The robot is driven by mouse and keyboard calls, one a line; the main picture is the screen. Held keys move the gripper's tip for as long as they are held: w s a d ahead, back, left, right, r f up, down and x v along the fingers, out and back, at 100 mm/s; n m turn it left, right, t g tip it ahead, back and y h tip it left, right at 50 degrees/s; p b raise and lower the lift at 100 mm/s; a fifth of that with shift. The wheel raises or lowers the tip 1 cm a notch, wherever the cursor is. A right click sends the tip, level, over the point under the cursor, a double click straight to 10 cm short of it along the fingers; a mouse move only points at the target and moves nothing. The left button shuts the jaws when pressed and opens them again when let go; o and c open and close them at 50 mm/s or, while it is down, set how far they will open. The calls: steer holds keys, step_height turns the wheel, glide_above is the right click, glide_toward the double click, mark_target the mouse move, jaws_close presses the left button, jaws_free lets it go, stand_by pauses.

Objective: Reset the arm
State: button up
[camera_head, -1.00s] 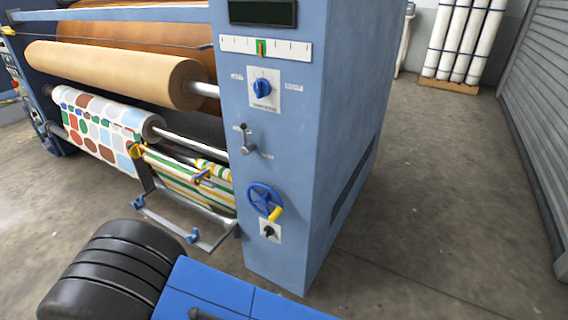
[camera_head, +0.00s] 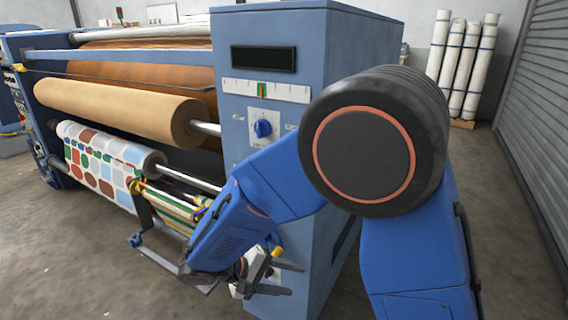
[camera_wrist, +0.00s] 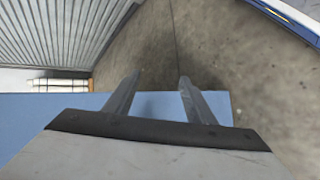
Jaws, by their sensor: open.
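My blue arm is folded in front of the press (camera_head: 345,40), its dark round joint covering part of the press's right side. My gripper (camera_head: 291,279) is low beside the press's front panel, fingers pointing right. In the wrist view my gripper (camera_wrist: 160,80) has its two fingers apart with nothing between them. Behind them show a blue surface and the concrete floor (camera_wrist: 210,45). The lower controls of the panel are mostly hidden behind my arm; the blue selector knob (camera_head: 263,128) stays visible.
A brown paper roll (camera_head: 120,105) and a patterned fabric roll (camera_head: 105,160) span the press at left. White wrapped rolls (camera_head: 462,70) stand by the back wall. A grey shutter (camera_head: 535,110) is at right. Floor is clear between press and shutter.

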steer(key=s+d+r+m+g+y, duration=0.1)
steer(key=s+d+r+y, duration=0.2)
steer(key=d, duration=0.5)
steer(key=s+d+r+m+g+y, duration=0.1)
steer(key=s+d+r+m+y, duration=0.1)
steer(key=d+r, duration=0.4)
steer(key=s+d+r+m+g+y, duration=0.1)
steer(key=s+d+r+y, duration=0.15)
steer(key=d, duration=0.65)
steer(key=s+d+r+m+t+y, duration=0.2)
steer(key=s+d+r+t+y, duration=0.1)
steer(key=s, duration=0.4)
steer(key=shift+d+t, duration=0.7)
steer(key=shift+d, duration=0.25)
